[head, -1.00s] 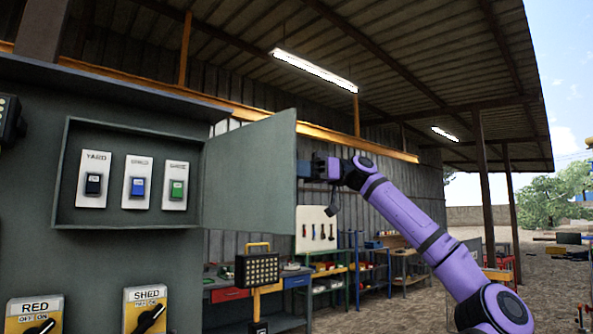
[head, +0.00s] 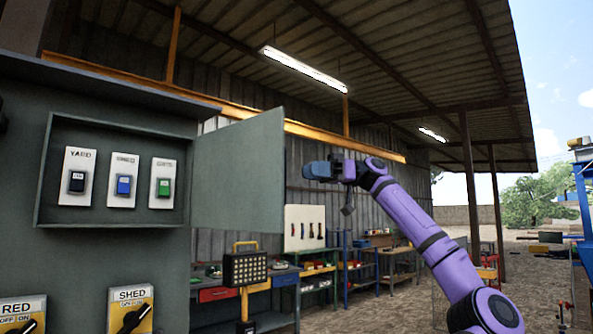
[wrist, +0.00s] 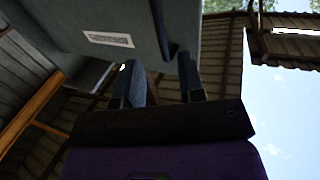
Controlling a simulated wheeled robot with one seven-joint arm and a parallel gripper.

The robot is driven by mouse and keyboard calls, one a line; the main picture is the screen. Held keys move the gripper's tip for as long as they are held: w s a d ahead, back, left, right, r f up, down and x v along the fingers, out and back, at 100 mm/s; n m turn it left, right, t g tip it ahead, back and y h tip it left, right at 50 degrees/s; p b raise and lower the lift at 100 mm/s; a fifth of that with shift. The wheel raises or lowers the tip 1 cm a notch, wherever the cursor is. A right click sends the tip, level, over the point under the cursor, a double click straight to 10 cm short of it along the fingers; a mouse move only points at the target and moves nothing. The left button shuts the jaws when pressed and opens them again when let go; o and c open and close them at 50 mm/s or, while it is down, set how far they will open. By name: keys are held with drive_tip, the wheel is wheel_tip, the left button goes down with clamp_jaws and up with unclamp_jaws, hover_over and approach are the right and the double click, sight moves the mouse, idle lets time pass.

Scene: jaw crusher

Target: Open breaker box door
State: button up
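The grey breaker box (head: 115,222) is mounted on a grey panel at the left of the head view. Its door (head: 238,172) stands swung open to the right, and the inside shows three switches, labelled plates with black, blue and green rockers. My gripper (head: 308,170) is just right of the door's free edge, with a small gap between them. In the wrist view the two fingers of my gripper (wrist: 158,68) are spread with nothing between them. The door, with a white label (wrist: 108,39), fills the upper part of that view beyond the fingertips.
A work lamp on a yellow stand (head: 247,268) is below the door. Workbenches and a tool board (head: 305,228) are behind. Open ground lies to the right.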

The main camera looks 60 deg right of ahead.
drive_tip(key=shift+v, duration=1.35)
drive_tip(key=shift+a, duration=0.1)
drive_tip(key=s+a+r+m+h, duration=0.1)
drive_tip(key=s+a+m+h, duration=0.2)
drive_tip(key=a, duration=1.5)
drive_tip(key=w+a+f+m+g+h, duration=0.15)
drive_tip(key=a+f+h, duration=0.3)
drive_tip(key=a, duration=0.75)
drive_tip(key=w+a+f+m+g+h, duration=0.2)
drive_tip(key=w+a+f+h, duration=0.15)
drive_tip(key=a+f, duration=0.6)
wheel_tip(320, 180, down, 20)
drive_tip(key=w+a+m+g+h, duration=0.1)
drive_tip(key=w+m+g+h, duration=0.1)
drive_tip(key=m+g, duration=0.1)
drive_tip(key=shift+w+a+h, duration=0.2)
drive_tip(key=shift+w+h, duration=0.15)
drive_tip(key=shift+h, duration=0.05)
drive_tip(key=shift+f+m, duration=0.15)
drive_tip(key=shift+m, duration=0.1)
